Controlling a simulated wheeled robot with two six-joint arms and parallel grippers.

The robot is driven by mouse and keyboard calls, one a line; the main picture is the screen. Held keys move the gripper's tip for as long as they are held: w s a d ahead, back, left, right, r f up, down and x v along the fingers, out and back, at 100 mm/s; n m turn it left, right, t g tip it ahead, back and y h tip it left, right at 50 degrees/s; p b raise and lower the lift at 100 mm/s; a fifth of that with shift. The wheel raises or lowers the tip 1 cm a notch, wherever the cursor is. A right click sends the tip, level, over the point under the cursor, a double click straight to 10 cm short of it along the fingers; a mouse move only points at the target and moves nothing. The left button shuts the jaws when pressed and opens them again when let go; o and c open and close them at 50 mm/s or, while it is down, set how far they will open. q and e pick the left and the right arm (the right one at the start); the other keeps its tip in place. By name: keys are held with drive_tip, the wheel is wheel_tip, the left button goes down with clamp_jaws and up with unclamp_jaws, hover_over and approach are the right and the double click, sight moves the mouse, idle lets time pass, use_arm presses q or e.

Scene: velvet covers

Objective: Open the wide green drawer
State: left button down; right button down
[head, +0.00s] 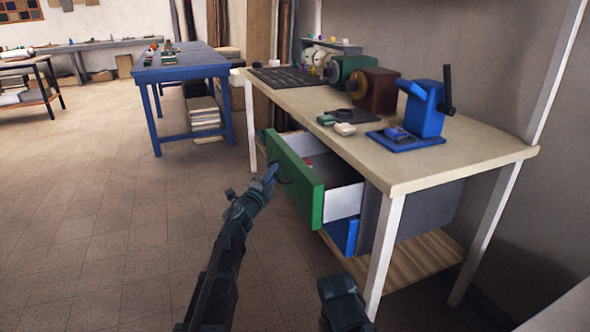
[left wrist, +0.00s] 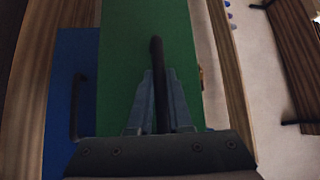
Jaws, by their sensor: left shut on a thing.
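The wide green drawer (head: 296,185) under the workbench stands pulled out, its white inner sides and part of its inside showing. My left gripper (head: 271,174) is at the drawer's front, shut on its dark handle. In the left wrist view the green front (left wrist: 125,50) fills the middle, and the dark bar handle (left wrist: 157,70) lies between the two fingers of my left gripper (left wrist: 160,100). A small reddish thing shows inside the drawer; I cannot tell what it is. Of my right arm only a dark part shows at the bottom; its gripper is not visible.
A blue drawer (head: 342,236) sits below the green one; its dark handle (left wrist: 77,105) shows in the left wrist view. The workbench (head: 420,160) carries a blue press (head: 424,110) and other machines. A blue table (head: 182,68) stands behind. The floor to the left is clear.

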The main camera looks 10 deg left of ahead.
use_arm(q)
drive_tip(key=s+a, duration=0.6)
drive_tip(key=a, duration=0.6)
drive_tip(key=shift+s+a, duration=0.3)
drive_tip(key=c, duration=0.8)
unclamp_jaws()
drive_tip(key=shift+c, duration=0.2)
drive_tip(key=b+v, duration=0.2)
drive_tip(key=v, duration=1.1)
drive_tip(key=shift+s, duration=0.4)
